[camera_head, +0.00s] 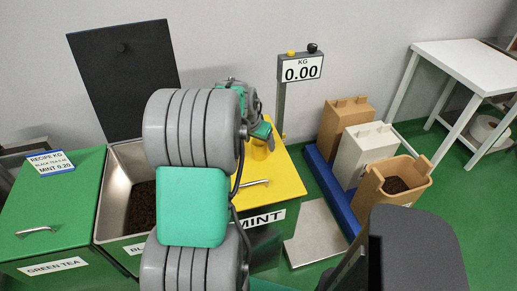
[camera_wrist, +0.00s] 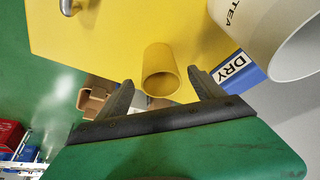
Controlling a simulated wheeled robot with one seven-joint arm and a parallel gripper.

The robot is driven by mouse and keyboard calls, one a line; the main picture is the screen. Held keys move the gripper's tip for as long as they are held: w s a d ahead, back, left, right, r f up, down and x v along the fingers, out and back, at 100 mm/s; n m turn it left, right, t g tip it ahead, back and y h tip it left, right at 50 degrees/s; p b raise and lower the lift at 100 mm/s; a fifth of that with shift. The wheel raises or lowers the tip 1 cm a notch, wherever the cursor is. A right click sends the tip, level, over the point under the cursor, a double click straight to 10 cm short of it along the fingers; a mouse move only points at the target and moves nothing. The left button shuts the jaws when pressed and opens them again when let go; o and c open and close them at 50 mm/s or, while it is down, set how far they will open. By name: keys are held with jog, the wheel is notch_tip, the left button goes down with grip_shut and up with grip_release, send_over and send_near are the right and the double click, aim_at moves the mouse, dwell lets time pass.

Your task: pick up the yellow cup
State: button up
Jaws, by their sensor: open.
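The yellow cup (camera_wrist: 159,58) stands out in the wrist view against the yellow mint bin lid (camera_wrist: 110,30), its open mouth toward the camera. My gripper (camera_wrist: 161,77) is open, with one finger on each side of the cup's rim end; I cannot tell whether either finger touches it. In the head view a yellow cup shape (camera_head: 260,151) shows on the mint bin lid (camera_head: 284,180), just under my green and grey gripper (camera_head: 262,131). My arm hides part of that lid and the bins behind it.
A white canister (camera_wrist: 268,28) marked TEA lies close to the right finger, beside a blue DRY label (camera_wrist: 238,70). A lid handle (camera_wrist: 70,5) sticks up at upper left. The scale display (camera_head: 301,69) stands behind the mint bin. The black tea bin (camera_head: 118,165) is open.

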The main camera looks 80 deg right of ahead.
jog(key=x, duration=0.4)
jog(key=shift+w+a+f, duration=0.15)
jog(key=shift+a, duration=0.05)
jog(key=shift+c, duration=0.4)
jog(key=c, duration=1.3)
